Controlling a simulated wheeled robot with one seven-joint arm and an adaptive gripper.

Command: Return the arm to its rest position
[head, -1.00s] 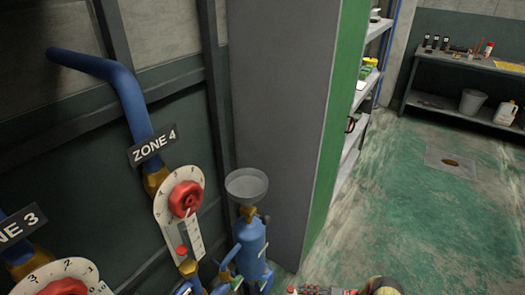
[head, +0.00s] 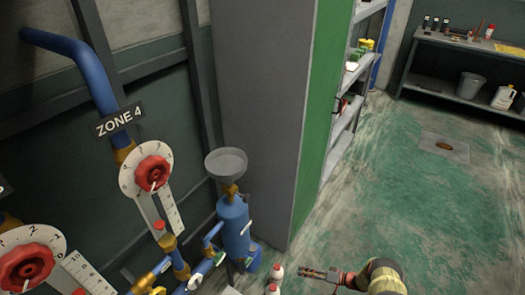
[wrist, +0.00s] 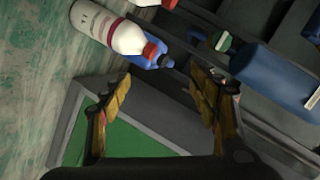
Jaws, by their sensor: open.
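My gripper (head: 308,273) shows at the bottom of the head view, at the end of my arm, low over the green floor. In the wrist view its two yellow-padded fingers (wrist: 157,95) are spread wide apart with nothing between them.
A blue cylinder (head: 235,224) with a grey funnel (head: 226,164) stands beside the Zone 4 valve dial (head: 146,168). A grey-green cabinet (head: 265,110) and shelves (head: 345,125) rise behind. A workbench (head: 468,80) stands at the back right. Open floor (head: 400,190) lies right, with a drain plate (head: 444,147).

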